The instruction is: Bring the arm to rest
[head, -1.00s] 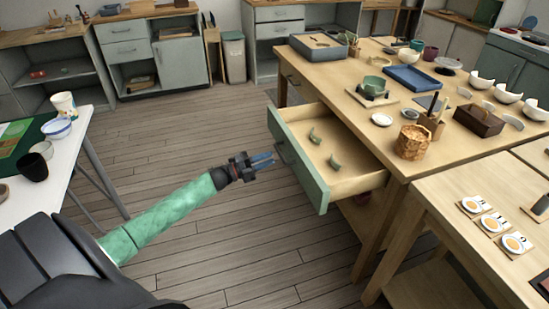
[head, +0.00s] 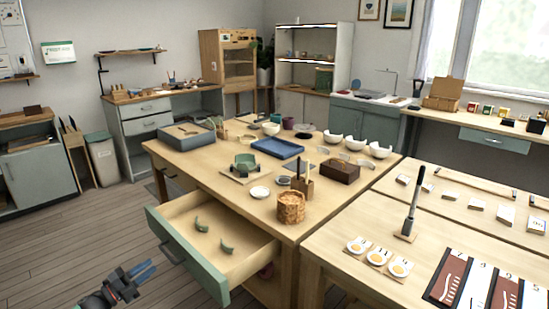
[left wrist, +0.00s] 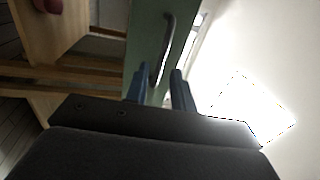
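My left gripper (head: 138,277) is at the lower left of the head view, in front of and to the left of the open drawer (head: 187,258). Its two blue fingers are a little apart with nothing seen between them. The left wrist view also shows the fingers (left wrist: 160,88), spread apart, with the green drawer front and its dark handle (left wrist: 162,50) beyond them. I cannot tell from that view how far the handle is from the fingertips. My right gripper is in neither view.
The drawer juts out of the wooden table (head: 215,165) and holds two green curved shards (head: 227,246). A woven basket (head: 291,207), a blue tray (head: 277,148) and white bowls stand on the table. A second table (head: 330,235) is at the right. Wooden floor is clear at the left.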

